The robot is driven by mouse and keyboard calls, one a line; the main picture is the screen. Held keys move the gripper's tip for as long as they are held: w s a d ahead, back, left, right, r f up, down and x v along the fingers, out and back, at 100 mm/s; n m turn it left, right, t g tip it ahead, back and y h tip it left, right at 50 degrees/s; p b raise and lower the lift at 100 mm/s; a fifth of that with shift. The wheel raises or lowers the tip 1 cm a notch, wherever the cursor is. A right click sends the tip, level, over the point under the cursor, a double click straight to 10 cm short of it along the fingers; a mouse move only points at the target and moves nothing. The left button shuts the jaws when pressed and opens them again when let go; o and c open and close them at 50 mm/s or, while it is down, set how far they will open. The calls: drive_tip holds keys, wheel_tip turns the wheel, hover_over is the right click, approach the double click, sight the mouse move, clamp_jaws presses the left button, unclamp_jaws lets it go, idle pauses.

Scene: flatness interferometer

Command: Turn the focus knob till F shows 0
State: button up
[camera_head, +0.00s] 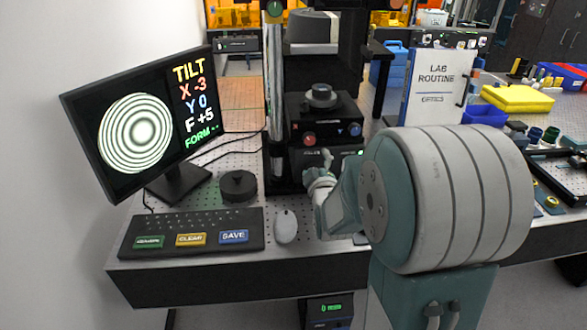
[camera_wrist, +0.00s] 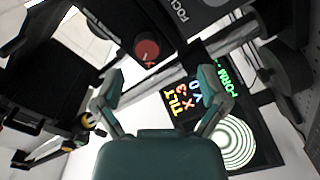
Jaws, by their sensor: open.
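The monitor (camera_head: 136,132) shows rings and the text TILT, X -3, Y 0, F +5 and FORM; its screen also appears in the wrist view (camera_wrist: 238,142). A dark instrument (camera_head: 320,105) stands right of it, with a red knob (camera_head: 309,139) and a blue knob (camera_head: 355,129) on its front. The wrist view shows the red knob (camera_wrist: 147,52) and a partly cut-off label beginning FOC (camera_wrist: 181,12). A green knob (camera_head: 274,8) sits high on the column. I cannot tell which is the focus knob. My gripper (camera_head: 320,167) is open and empty before the instrument (camera_wrist: 162,76).
A keyboard (camera_head: 190,222) with CLEAR and SAVE keys, a mouse (camera_head: 286,227) and a black round puck (camera_head: 238,186) lie on the perforated bench. A LAB ROUTINE board (camera_head: 437,84) stands right of the instrument.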

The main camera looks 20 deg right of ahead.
drive_tip(key=f, duration=0.5)
drive_tip(key=w+f, duration=0.1)
drive_tip(key=f, duration=0.2)
drive_tip(key=shift+d+f, duration=0.15)
drive_tip(key=shift+d, duration=0.1)
drive_tip(key=x, duration=0.3)
drive_tip(key=d+x, duration=0.1)
drive_tip(key=x, duration=0.3)
drive_tip(key=shift+s+d, duration=0.2)
drive_tip(key=shift+a, duration=0.5)
drive_tip(key=shift+r, duration=0.2)
drive_tip(key=c, duration=0.9)
drive_tip(key=shift+d, duration=0.15)
drive_tip(key=shift+c, duration=1.2)
